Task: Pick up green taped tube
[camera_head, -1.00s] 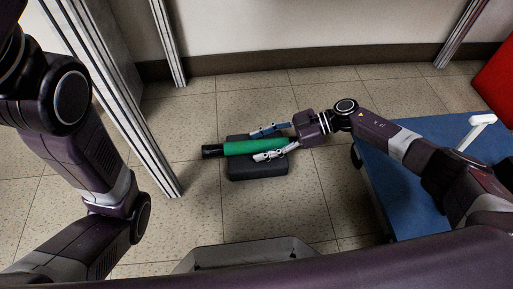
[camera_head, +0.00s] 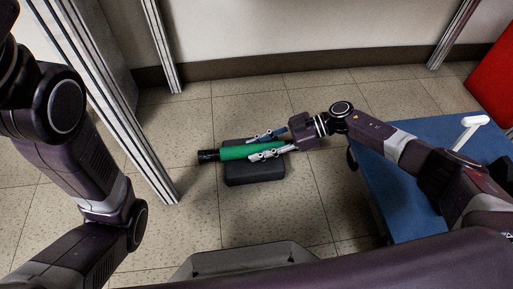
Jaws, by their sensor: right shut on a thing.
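The green taped tube (camera_head: 240,152) shows in the head view at the middle, lying nearly level, with a black end (camera_head: 208,156) pointing left. My right gripper (camera_head: 262,146) comes in from the right and is shut on the tube's right part, one finger on its far side and one on its near side. The tube is over a dark grey block (camera_head: 255,175); I cannot tell whether it touches the block. My left arm shows at the left, but its gripper is outside the view.
A blue-topped platform (camera_head: 400,190) with a white handle (camera_head: 471,128) stands at the right, under my right arm. Metal posts (camera_head: 162,45) stand at the left and back. A red panel (camera_head: 495,80) is at the far right. The tiled floor left of the block is clear.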

